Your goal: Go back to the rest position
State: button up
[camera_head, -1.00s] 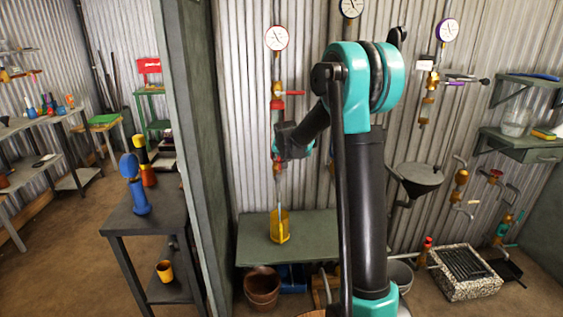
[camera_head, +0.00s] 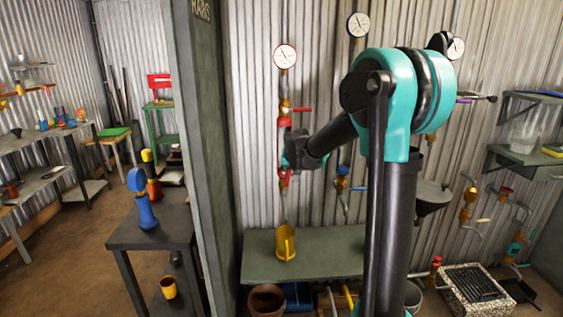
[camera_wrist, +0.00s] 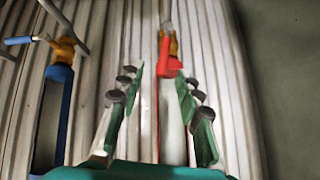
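My gripper (camera_head: 292,152) is at the end of the bent arm, in front of the left wall pipe, in the head view. In the wrist view its two green fingers (camera_wrist: 160,95) are spread apart with nothing held between them. Behind the gap are the red valve part (camera_wrist: 168,62) and pale pipe of that riser. In the head view the red lever (camera_head: 302,110) points right, below a round gauge (camera_head: 285,56). I cannot tell the exact distance from fingers to pipe.
A yellow cup (camera_head: 285,243) stands on the green bench (camera_head: 325,262) under the pipe. A blue valve (camera_head: 342,184) is to the right. A green post (camera_head: 212,160) and dark table (camera_head: 150,236) stand left. Pots and a stone grate (camera_head: 474,290) are on the floor.

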jog(key=s+d+f+n+g, duration=0.1)
jog(key=s+d+f, duration=0.2)
jog(key=s, duration=1)
jog(key=s+d+f+n+g, duration=0.1)
jog(key=s+d+f+g, duration=0.1)
jog(key=s+f, duration=0.5)
jog(key=s+d+f+n+g, duration=0.1)
jog(key=s+d+f, duration=0.2)
jog(key=s, duration=1.6)
notch_tip(320, 180, down, 2)
jog(key=shift+s+d+f, duration=0.15)
jog(key=shift+s+d, duration=0.2)
